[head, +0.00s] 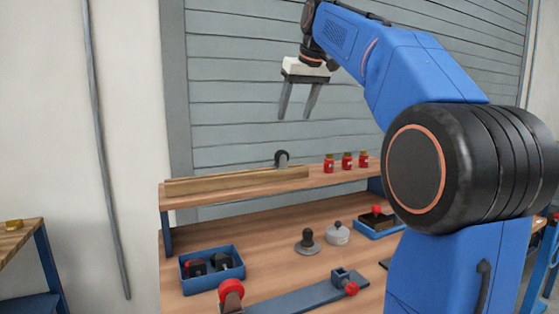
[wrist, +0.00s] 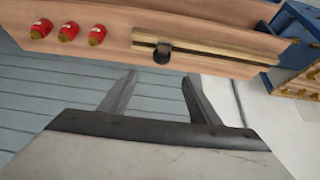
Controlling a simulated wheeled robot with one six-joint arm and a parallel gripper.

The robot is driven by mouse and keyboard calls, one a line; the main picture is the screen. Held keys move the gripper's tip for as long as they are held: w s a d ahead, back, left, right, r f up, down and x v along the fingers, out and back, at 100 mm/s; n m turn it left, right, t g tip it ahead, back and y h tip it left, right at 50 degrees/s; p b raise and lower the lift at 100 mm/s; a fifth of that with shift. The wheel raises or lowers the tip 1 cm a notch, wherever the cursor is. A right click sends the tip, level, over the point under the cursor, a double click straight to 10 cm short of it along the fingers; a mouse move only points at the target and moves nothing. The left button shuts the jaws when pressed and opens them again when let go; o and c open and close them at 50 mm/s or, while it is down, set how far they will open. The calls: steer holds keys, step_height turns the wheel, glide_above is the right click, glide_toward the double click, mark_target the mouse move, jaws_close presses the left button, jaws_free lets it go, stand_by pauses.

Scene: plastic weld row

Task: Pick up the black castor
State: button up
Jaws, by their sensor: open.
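The black castor (head: 281,158), a small black wheel with a grey mount, stands on the upper shelf by the wooden rail. It also shows in the wrist view (wrist: 162,53), just beyond the fingertips. My gripper (head: 294,117) is open and empty, pointing down above the shelf and apart from the castor. In the wrist view, my gripper's fingers (wrist: 159,76) are spread with nothing between them. The castor's lower part is hard to make out in the head view.
Several things share the bench: the wooden rail (head: 235,180), red jars (head: 347,161), a blue bin (head: 212,285) with black parts, a red-wheeled castor (head: 231,291), a dark knob-like piece (head: 307,241), a grey lidded piece (head: 338,233) and a clamp (head: 345,281). Air around my gripper is free.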

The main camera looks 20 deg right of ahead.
mark_target(283, 151)
steer(key=x, duration=1.2)
steer(key=shift+a+x, duration=0.2)
steer(key=shift+x, duration=2.4)
steer(key=c, duration=1.2)
